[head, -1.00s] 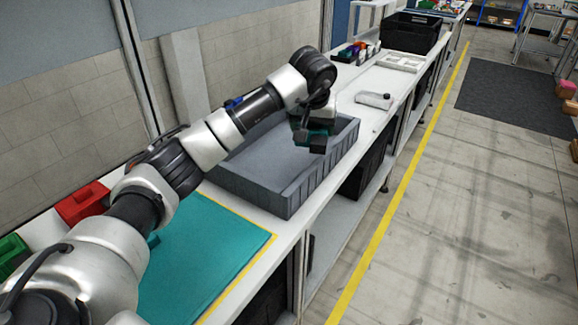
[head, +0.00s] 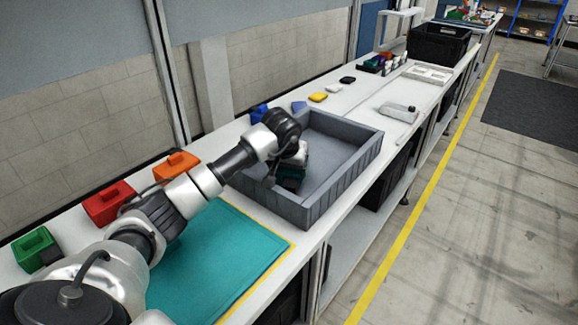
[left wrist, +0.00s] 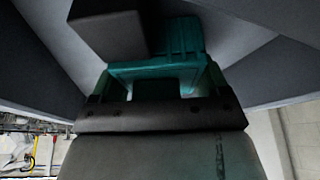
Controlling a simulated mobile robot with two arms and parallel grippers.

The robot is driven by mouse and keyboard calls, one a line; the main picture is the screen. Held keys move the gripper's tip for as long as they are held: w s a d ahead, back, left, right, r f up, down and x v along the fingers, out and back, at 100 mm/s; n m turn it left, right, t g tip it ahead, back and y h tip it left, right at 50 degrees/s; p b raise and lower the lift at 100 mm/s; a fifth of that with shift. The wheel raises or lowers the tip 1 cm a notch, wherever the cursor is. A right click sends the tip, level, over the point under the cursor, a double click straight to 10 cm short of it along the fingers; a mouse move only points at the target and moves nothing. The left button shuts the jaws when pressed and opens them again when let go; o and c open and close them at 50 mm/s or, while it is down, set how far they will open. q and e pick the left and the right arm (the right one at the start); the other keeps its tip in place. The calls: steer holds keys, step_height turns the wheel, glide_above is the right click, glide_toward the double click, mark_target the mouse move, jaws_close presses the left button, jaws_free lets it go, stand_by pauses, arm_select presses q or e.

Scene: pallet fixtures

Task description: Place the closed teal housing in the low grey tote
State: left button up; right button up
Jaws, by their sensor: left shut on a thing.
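The teal housing (head: 289,181) is dark teal and boxy, and is partly hidden by my gripper. My left gripper (head: 291,170) is shut on it, pointing down inside the outline of the low grey tote (head: 345,178), near its left end. I cannot tell whether the housing touches the tote floor. In the left wrist view the housing (left wrist: 182,42) shows teal between dark gripper parts, with grey tote surfaces around it. My right gripper is not in view.
A teal mat (head: 215,262) lies left of the tote. The tote's right part is empty.

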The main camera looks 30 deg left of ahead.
arm_select(q)
steer(key=shift+f, duration=0.15)
steer(key=o, duration=1)
steer(key=shift+r, duration=0.25)
steer(key=v, duration=1.1)
steer(key=shift+s+d+r, duration=0.1)
steer(key=shift+s+r, duration=0.15)
steer(key=shift+r, duration=0.1)
